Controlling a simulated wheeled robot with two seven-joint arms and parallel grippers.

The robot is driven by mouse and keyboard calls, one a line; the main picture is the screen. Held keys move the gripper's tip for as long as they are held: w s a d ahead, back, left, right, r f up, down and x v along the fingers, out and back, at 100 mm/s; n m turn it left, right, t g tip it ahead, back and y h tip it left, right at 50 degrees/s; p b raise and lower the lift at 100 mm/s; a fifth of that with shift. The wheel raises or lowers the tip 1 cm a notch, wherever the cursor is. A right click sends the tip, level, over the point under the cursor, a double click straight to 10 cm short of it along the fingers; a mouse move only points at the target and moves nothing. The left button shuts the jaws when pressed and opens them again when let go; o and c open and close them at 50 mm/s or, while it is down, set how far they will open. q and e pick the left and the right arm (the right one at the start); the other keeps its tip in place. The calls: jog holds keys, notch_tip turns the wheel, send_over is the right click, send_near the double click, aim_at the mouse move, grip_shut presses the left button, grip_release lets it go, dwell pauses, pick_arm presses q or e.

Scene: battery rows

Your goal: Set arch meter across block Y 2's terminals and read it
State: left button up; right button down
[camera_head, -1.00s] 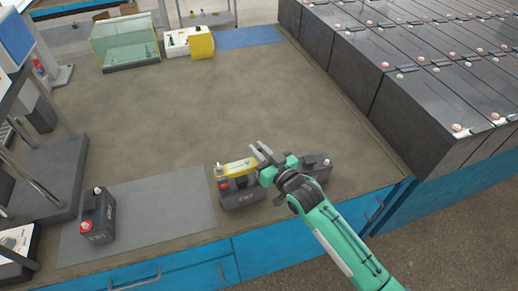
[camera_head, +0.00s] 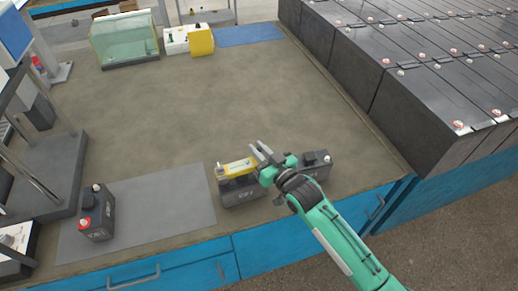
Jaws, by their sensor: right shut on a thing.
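The yellow arch meter (camera_head: 238,167) lies lengthwise over the top of the middle dark battery block (camera_head: 243,192); contact with both terminals is too small to tell. My right gripper (camera_head: 262,153) is at the meter's right end, shut on it. Another dark block (camera_head: 317,166) stands just right of the gripper, partly hidden by it. Block labels are too small to read, so I cannot tell which is Y 2. My left gripper is out of view.
Rows of large dark batteries (camera_head: 420,110) stand along the right. A glass case (camera_head: 126,40) and a yellow box (camera_head: 201,42) stand at the back near a blue mat (camera_head: 249,35). Stands crowd the left edge. The middle of the bench (camera_head: 200,110) is clear.

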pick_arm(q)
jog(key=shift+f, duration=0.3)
pick_arm(e)
jog(key=shift+f, duration=0.4)
jog(key=c, duration=1.3)
grip_release()
jog(key=shift+f, duration=0.1)
jog(key=shift+s, duration=0.1)
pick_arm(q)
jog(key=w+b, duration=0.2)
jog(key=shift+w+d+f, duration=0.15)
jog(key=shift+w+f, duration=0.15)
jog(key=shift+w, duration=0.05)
pick_arm(e)
jog(key=v, duration=1.3)
jog(key=shift+s+d, duration=0.2)
jog(key=shift+d, duration=0.1)
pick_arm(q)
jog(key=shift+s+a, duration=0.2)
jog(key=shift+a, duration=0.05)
